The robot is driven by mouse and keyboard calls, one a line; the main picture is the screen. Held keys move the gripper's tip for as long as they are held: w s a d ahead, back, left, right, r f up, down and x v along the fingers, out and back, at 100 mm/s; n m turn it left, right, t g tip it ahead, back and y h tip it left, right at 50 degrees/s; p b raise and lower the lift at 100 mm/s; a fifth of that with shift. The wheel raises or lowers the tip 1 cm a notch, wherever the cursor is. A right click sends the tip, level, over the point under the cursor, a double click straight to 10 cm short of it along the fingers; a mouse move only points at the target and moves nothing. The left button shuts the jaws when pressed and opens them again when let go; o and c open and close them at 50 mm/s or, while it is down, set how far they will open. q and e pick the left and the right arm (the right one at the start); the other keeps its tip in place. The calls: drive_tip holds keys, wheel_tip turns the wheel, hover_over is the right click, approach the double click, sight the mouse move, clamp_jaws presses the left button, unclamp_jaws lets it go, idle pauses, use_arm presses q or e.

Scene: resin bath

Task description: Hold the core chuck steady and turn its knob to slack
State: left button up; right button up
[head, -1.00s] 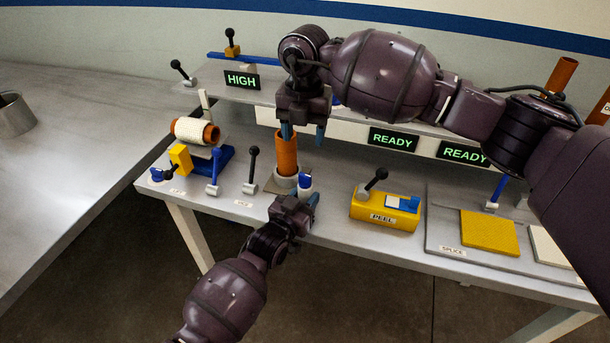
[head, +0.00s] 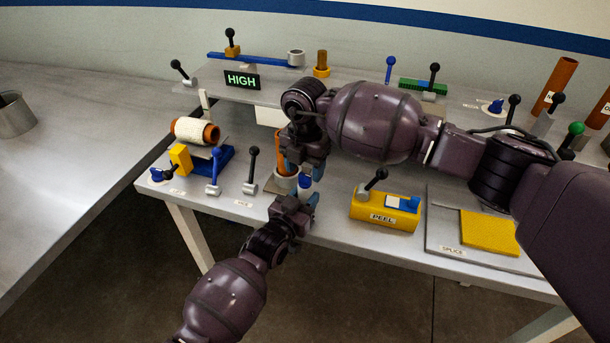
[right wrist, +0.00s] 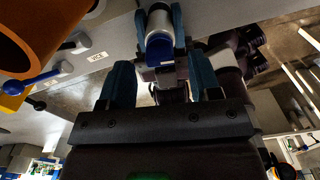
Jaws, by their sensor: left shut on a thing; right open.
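The core chuck (right wrist: 157,22) is a grey cylinder with a blue knob (right wrist: 160,47) on its end. In the head view, the knob (head: 305,181) shows as a small blue piece beside the standing orange tube. My left gripper (head: 299,199) is shut on the chuck, and its dark blue fingers lie on both sides of it in the right wrist view. My right gripper (head: 304,168) is open and empty, pointing down just above the knob. In the right wrist view, the knob lies beyond my right gripper's fingers (right wrist: 163,82), apart from them.
The orange tube (head: 280,150) stands in a pale cup (head: 286,181) close beside my right gripper. Levers (head: 251,172) stand to the left. A yellow PEEL box (head: 385,212) sits to the right. A roll on a blue stand (head: 225,157) is farther left.

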sight(305, 180)
drive_tip(key=shift+f, duration=1.45)
drive_tip(key=c, duration=0.9)
